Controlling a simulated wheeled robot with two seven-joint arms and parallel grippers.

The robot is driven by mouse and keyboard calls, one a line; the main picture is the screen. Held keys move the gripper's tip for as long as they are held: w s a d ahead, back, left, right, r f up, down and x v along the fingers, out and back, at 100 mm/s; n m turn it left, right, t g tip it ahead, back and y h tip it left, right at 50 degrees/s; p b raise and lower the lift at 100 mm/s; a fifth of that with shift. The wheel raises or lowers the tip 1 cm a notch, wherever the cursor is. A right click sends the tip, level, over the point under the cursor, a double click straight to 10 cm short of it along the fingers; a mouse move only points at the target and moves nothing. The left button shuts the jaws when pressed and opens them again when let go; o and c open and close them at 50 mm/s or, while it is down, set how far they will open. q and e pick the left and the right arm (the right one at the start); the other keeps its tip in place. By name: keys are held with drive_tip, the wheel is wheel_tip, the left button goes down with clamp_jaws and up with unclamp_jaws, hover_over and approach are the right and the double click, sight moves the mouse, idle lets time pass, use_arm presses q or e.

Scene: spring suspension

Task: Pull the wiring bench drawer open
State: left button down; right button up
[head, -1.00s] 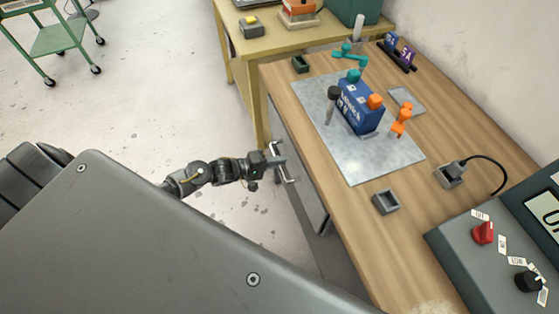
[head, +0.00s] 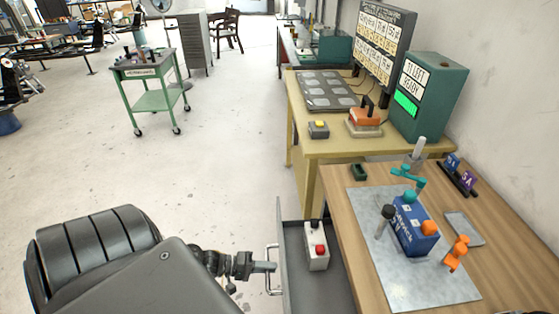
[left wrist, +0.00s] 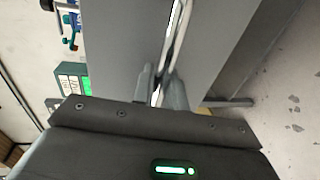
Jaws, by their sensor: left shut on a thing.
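The wiring bench drawer (head: 318,288) stands out from under the wooden bench top (head: 352,210), toward the left of the head view. Its grey inside shows. Its front panel (head: 281,235) carries a metal bar handle (head: 270,285). My left gripper (head: 268,267) is shut on this handle. In the left wrist view the two fingers (left wrist: 161,88) close on either side of the bar handle (left wrist: 178,35), against the grey drawer front (left wrist: 120,50). My right gripper is not in view.
Inside the drawer stands a light box with a red button (head: 317,251). On the bench, a metal plate (head: 385,280) bears a blue block (head: 415,232) and orange parts. A yellow bench (head: 310,147) stands behind. The floor left of the drawer is clear.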

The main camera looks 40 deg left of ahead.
use_arm(q)
drive_tip(key=shift+s+a, duration=0.25)
drive_tip(key=c, duration=1.5)
unclamp_jaws()
drive_tip(key=shift+o, duration=0.2)
drive_tip(key=b+v, duration=0.1)
drive_tip(key=v, duration=0.9)
drive_tip(key=shift+s+a, duration=0.3)
